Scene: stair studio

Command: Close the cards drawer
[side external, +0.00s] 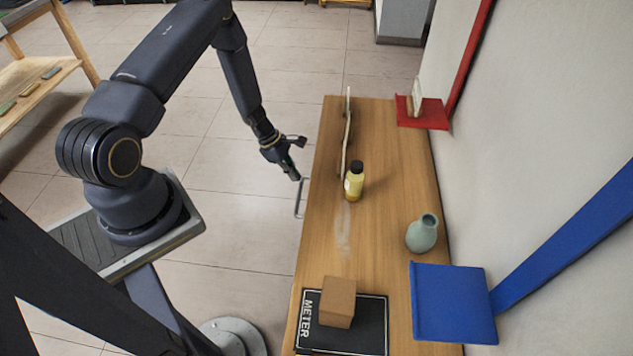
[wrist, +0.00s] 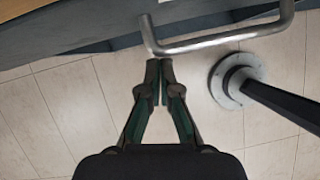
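A grey metal bar handle (side external: 300,197) sticks out from the left long edge of the wooden table. It also shows large at the top of the wrist view (wrist: 220,38), in front of a dark blue-grey front panel (wrist: 100,25). No cards label is readable, and I cannot tell how far the drawer is open. My gripper (side external: 296,176) is beside the table's left edge, close to the handle. In the wrist view its two fingertips (wrist: 159,72) are together, with nothing seen between them, just below the handle's left end. I cannot tell whether they touch it.
On the table (side external: 385,130) stand a thin wavy upright piece (side external: 346,140), a yellow bottle (side external: 354,182), a green vase (side external: 422,234) and a brown box (side external: 338,300) on a black METER mat (side external: 370,330). Red (side external: 428,115) and blue (side external: 450,300) shelves are at right. Floor left of the table is open.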

